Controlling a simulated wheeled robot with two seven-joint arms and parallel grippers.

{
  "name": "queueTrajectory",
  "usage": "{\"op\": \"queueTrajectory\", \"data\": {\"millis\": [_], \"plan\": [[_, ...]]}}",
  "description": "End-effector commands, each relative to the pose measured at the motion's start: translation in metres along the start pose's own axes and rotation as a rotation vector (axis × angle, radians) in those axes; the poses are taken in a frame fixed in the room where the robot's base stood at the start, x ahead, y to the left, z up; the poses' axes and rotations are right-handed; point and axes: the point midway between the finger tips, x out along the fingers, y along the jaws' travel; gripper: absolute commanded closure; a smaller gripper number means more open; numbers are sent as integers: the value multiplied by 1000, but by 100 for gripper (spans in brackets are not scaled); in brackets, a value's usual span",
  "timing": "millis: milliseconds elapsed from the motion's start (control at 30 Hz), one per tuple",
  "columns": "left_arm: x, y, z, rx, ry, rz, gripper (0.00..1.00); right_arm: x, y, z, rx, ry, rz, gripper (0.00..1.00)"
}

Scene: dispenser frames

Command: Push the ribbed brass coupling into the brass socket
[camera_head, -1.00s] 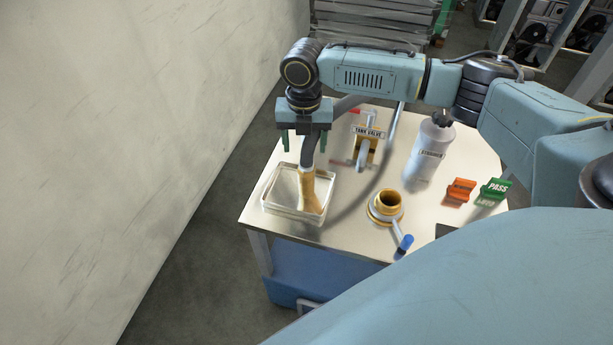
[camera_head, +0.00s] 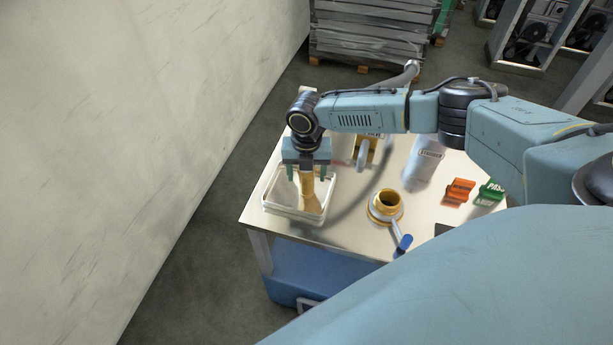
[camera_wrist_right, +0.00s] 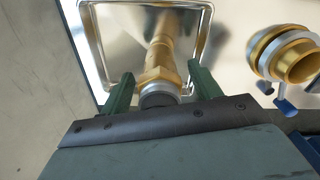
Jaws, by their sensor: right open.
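My right gripper (camera_head: 307,174) is open, pointing down over the coupling's hose end. Its green fingers stand on either side of that end, with gaps visible in the wrist view (camera_wrist_right: 160,84). The brass socket (camera_head: 384,200) stands open-mouthed on the table to the right of the tray, with a blue-tipped lever (camera_head: 404,243). My left gripper is not in view.
The tank valve stand (camera_head: 365,152) and a grey bottle (camera_head: 425,165) stand behind, partly covered by my right arm. Orange (camera_head: 459,190) and green (camera_head: 490,192) labelled blocks sit at the right. A wall (camera_head: 150,130) rises left. Tabletop between tray and socket is clear.

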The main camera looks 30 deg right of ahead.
Motion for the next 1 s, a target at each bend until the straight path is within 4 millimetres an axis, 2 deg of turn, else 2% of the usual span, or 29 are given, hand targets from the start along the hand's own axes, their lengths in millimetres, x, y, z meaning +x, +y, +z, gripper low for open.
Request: {"op": "queueTrajectory", "data": {"millis": [67,533,833,1000], "plan": [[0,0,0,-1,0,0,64,0,0,0,0,0,0,37],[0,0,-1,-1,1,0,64,-1,0,0,1,0,0,99],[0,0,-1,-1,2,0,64,-4,0,1,2,-1,2,100],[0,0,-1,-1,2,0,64,-24,0,2,1,-3,4,100]]}}
